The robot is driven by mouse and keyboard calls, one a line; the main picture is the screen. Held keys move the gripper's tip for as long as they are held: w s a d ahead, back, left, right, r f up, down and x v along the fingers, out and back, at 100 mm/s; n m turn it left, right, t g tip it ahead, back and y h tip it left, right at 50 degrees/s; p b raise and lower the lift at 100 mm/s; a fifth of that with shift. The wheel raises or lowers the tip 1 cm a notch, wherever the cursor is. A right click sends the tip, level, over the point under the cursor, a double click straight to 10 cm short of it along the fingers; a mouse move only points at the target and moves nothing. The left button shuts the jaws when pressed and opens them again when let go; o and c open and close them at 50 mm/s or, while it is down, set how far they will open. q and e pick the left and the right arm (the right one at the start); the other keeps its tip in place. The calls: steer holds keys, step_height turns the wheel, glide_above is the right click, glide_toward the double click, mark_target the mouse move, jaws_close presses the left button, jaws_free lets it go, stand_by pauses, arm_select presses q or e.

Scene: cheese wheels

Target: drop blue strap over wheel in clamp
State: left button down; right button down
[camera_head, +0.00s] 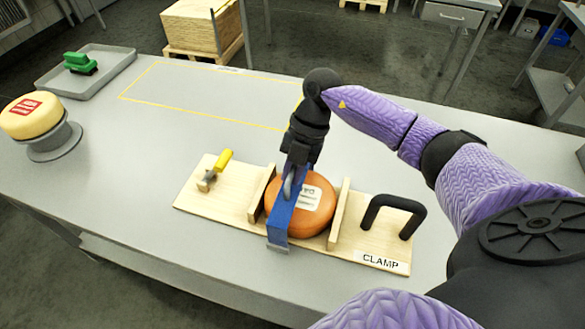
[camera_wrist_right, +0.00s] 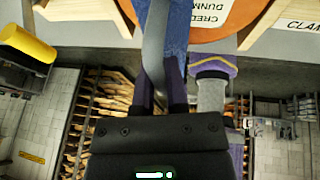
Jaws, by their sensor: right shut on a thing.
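An orange cheese wheel (camera_head: 312,212) with a white label sits between the two upright wooden blocks of the clamp (camera_head: 233,213), a pale wooden board. The blue strap (camera_head: 280,225) lies across the left part of the wheel and hangs down at the board's front edge, with a grey end piece. My right gripper (camera_head: 294,180) is above the wheel, shut on the strap. In the right wrist view the blue strap (camera_wrist_right: 175,30) runs up from between the fingers, in front of the orange wheel (camera_wrist_right: 222,20). My left gripper is out of view.
The clamp has a yellow-handled lever (camera_head: 222,162) at left and a black handle (camera_head: 393,212) at right. A yellow wheel (camera_head: 32,116) stands on a grey round stand (camera_head: 55,143) at far left. A grey tray (camera_head: 105,62) holds a green-topped object (camera_head: 80,64). A yellow-outlined area (camera_head: 215,95) is empty.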

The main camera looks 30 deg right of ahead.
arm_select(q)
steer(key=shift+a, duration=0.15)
arm_select(e)
steer(key=shift+f, duration=0.1)
steer(key=c, duration=0.6)
jaws_free()
steer(key=shift+d, duration=0.1)
arm_select(q)
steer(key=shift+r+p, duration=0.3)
steer(key=shift+p, duration=0.05)
arm_select(e)
steer(key=v, duration=0.9)
steer(key=shift+d+r, duration=0.1)
steer(key=shift+r, duration=0.25)
